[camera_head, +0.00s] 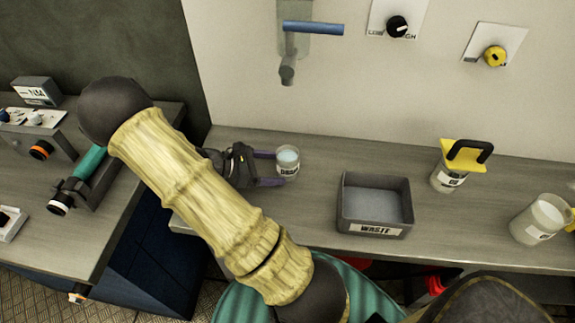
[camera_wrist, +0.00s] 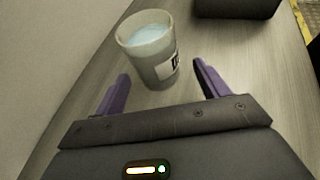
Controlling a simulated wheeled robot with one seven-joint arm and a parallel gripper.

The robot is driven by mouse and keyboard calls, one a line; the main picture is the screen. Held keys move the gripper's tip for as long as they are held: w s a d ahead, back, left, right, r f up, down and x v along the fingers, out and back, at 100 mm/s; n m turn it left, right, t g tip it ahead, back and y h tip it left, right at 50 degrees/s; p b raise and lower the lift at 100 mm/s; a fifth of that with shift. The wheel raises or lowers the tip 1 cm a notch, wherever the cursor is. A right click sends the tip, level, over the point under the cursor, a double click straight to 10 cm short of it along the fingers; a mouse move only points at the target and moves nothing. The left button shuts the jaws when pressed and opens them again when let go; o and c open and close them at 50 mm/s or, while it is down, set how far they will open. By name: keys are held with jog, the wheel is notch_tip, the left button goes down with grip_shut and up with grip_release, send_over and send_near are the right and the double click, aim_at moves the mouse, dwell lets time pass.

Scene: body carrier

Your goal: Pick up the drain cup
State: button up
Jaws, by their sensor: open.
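The drain cup (camera_head: 288,163) is a small, pale, translucent cup with a label. It stands upright on the grey counter, below the wall spout, and holds light blue liquid. In the wrist view the cup (camera_wrist: 150,55) is just ahead of my gripper (camera_wrist: 158,85), near the gap between the fingertips. My gripper (camera_head: 275,168) has purple fingers and is open, one finger on each side of the cup's near part. I cannot tell whether either finger touches it. Part of its label is turned away.
A grey waste tray (camera_head: 375,228) stands right of the cup. Farther right are a yellow-topped container with a black handle (camera_head: 452,170) and a white jar (camera_head: 540,220). A spout with a blue lever (camera_head: 312,28) hangs from the wall. A teal tool (camera_head: 85,165) lies on the left bench.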

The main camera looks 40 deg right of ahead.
aim_at(288, 168)
jog(key=x, duration=0.5)
jog(key=shift+w+d+f, duration=0.1)
jog(key=shift+w+d, duration=0.1)
jog(key=shift+c, duration=0.4)
jog(key=c, duration=1.2)
notch_tip(288, 168, up, 10)
jog(key=shift+p, duration=0.55)
